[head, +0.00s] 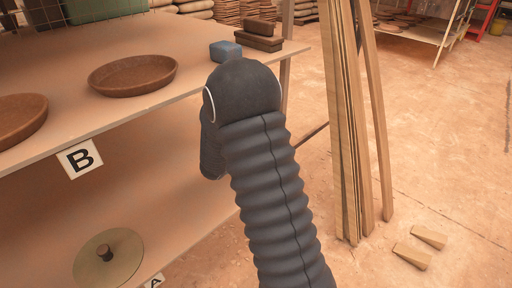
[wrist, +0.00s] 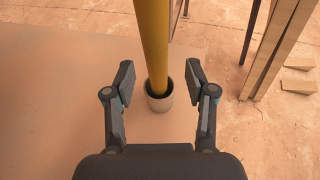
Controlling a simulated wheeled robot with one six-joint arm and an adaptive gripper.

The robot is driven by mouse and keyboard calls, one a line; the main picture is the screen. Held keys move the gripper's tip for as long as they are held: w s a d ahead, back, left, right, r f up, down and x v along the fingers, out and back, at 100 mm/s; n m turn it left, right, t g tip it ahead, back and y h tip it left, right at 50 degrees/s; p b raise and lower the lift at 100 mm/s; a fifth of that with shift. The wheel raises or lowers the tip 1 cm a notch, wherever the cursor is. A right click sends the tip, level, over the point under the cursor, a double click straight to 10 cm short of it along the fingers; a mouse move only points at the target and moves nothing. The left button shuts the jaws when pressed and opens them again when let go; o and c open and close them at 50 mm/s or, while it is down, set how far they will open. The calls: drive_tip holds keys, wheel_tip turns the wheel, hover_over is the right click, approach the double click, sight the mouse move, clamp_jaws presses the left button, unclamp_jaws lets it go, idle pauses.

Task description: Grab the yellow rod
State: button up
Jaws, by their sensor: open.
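In the wrist view, the yellow rod (wrist: 153,45) stands in a small pale cup (wrist: 160,99) and runs up out of the top of the picture. My gripper (wrist: 160,80) is open, with one finger on each side of the rod and visible gaps on both sides. I cannot tell how far the rod is from the fingertips in depth. In the head view my dark ribbed arm hides the rod, the cup and the gripper fingers.
A shelf (head: 215,85) holds brown dishes (head: 133,75), a blue block (head: 225,50) and dark blocks (head: 258,38). Tall wooden planks (head: 345,130) stand right of my arm. Two wedges (head: 412,255) lie on the floor. A disc (head: 108,262) lies on the lower shelf.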

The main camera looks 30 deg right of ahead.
drive_tip(key=x, duration=0.4)
drive_tip(key=shift+w, duration=0.25)
drive_tip(key=shift+c, duration=0.2)
clamp_jaws()
